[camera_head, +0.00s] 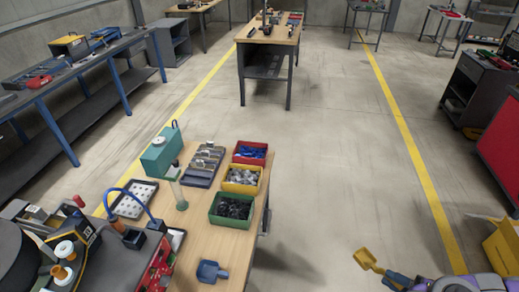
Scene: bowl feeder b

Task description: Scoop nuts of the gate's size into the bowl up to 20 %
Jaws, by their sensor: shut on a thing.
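My gripper (396,281) is at the bottom right, shut on a yellow scoop (366,259), out over the floor and apart from the bench. The scoop looks empty. Three bins stand on the wooden bench: a red bin (236,158) with blue parts, a yellow bin (230,187) with light grey parts, and a green bin (217,221) with black parts. The parts are too small to size. A large dark round body (14,262), perhaps the feeder bowl, is cut off at the lower left; its inside is hidden. I cannot make out the gate.
A blue scoop (211,271) lies on the bench (245,243) near its front. A teal device (161,153) over a clear tube, a slotted rack (204,165) and a white perforated tray (134,199) stand left of the bins. Open floor (330,190) lies right of the bench.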

